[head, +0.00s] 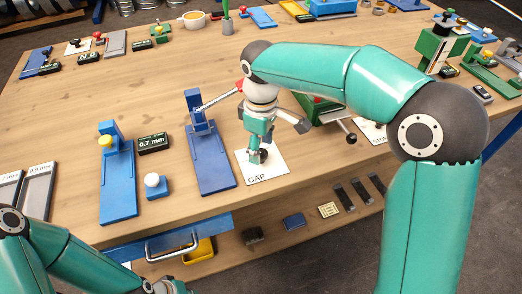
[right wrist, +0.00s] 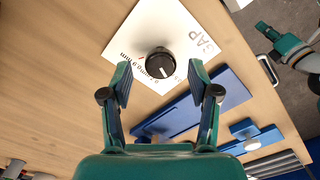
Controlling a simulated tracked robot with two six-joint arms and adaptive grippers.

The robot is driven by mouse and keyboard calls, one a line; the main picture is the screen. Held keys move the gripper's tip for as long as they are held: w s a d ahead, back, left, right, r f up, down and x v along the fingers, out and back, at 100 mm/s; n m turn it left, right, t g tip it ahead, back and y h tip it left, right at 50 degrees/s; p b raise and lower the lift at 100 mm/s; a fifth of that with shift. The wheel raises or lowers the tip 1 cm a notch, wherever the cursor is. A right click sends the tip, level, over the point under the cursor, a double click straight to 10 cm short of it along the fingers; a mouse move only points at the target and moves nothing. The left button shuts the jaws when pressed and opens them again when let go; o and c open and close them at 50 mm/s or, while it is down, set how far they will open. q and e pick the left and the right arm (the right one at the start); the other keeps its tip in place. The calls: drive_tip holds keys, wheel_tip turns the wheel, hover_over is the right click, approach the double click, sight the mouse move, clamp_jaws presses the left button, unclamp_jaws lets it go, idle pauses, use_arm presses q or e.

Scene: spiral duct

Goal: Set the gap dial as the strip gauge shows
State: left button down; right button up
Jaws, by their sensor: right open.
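The gap dial (right wrist: 160,64) is a round black knob with a white pointer mark, on a white card (right wrist: 158,28) marked GAP. The card (head: 272,168) also shows in the head view, under my right gripper (head: 257,156). My right gripper (right wrist: 160,84) is open, its fingers on either side of the dial in the picture; I cannot tell whether they touch it. The small scale print is too blurred to read fully. A black display (head: 153,142) reads 0.7 mm, beside a blue fixture with a yellow knob (head: 106,141). My left gripper (head: 166,287) is partly cut off at the bottom edge.
A blue stand (head: 210,165) with a lever is just left of the card. A small blue block with a white ball (head: 152,180) stands farther left. A second white card (head: 373,131) lies to the right. A drawer handle (head: 172,247) juts from the front edge.

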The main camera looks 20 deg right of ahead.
drive_tip(key=shift+f, duration=0.75)
drive_tip(key=shift+c, duration=0.3)
drive_tip(key=c, duration=1.1)
drive_tip(key=shift+m, duration=0.4)
drive_tip(key=m, duration=0.3)
drive_tip(key=shift+p, duration=0.35)
drive_tip(key=m, duration=0.6)
